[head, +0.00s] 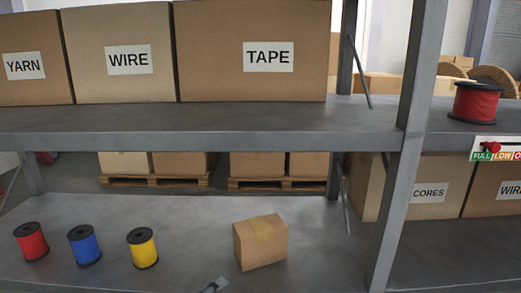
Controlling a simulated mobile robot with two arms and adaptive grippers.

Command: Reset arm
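Only the tip of a gripper (216,285) shows, at the bottom edge of the head view, slanting up from the lower left. It appears to be my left gripper. Most of it is cut off by the frame, so I cannot tell whether it is open or shut. It is in front of a small cardboard box (258,246) on the lower shelf (180,225), with a visible gap to the box in the picture. My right gripper is not in view.
A red spool (31,241), a blue spool (84,245) and a yellow spool (142,248) stand on the lower shelf's left. Boxes marked YARN (25,88), WIRE (118,88) and TAPE (255,85) fill the upper shelf. A grey post (408,150) and another red spool (475,103) are at right.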

